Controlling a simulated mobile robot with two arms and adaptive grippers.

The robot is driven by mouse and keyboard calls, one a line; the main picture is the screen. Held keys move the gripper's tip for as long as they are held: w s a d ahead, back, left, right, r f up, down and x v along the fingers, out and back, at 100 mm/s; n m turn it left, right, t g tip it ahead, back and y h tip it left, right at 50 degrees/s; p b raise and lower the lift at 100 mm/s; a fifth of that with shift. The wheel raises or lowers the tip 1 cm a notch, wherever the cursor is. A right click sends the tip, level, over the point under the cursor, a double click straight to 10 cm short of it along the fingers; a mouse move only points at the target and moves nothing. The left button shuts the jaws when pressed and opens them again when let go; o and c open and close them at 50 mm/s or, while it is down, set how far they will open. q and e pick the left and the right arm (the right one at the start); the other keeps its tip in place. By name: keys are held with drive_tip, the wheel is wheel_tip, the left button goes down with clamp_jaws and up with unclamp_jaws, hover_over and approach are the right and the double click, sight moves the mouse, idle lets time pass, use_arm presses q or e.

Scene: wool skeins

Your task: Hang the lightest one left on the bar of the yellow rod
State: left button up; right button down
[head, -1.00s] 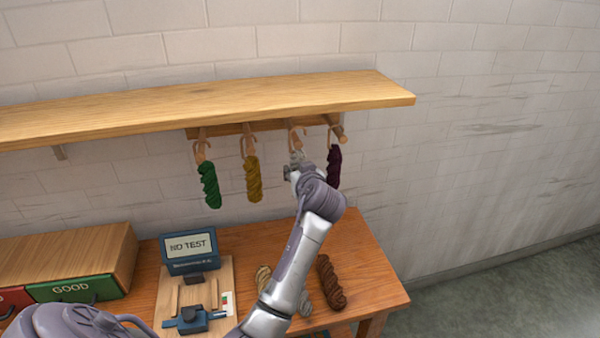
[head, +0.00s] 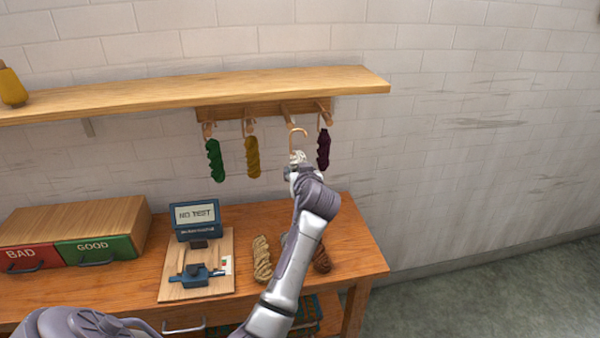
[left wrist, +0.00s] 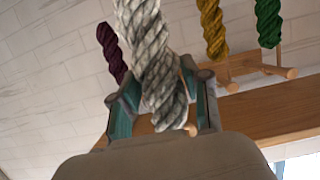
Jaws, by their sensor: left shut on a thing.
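My left gripper (head: 297,163) is raised to the wall rack and shut on a pale grey twisted skein. The skein (left wrist: 152,65) shows between the fingers in the left wrist view; in the head view the gripper mostly hides it. A copper-coloured hook (head: 298,138) stands just above the gripper, below the third peg (head: 288,108) from the left. I cannot tell whether hook and peg touch. A green skein (head: 215,160), a mustard-yellow skein (head: 252,157) and a dark purple skein (head: 323,150) hang from the other pegs. My right gripper is not in view.
A wooden shelf (head: 200,90) runs above the rack, with a yellow object (head: 12,88) on it. The table (head: 345,235) holds a cream skein (head: 262,258), a brown skein (head: 322,260), a device with a "NO TEST" screen (head: 194,214), and BAD (head: 22,256) and GOOD (head: 95,248) drawers.

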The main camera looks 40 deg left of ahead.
use_arm(q)
drive_tip(key=shift+s+a, duration=0.2)
drive_tip(key=shift+s, duration=0.05)
drive_tip(key=shift+s+a+p, duration=0.75)
drive_tip(key=shift+s+a, duration=0.3)
drive_tip(key=shift+s, duration=0.05)
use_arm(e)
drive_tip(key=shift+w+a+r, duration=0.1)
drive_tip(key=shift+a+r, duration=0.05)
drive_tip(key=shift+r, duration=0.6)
use_arm(q)
drive_tip(key=shift+d, duration=0.1)
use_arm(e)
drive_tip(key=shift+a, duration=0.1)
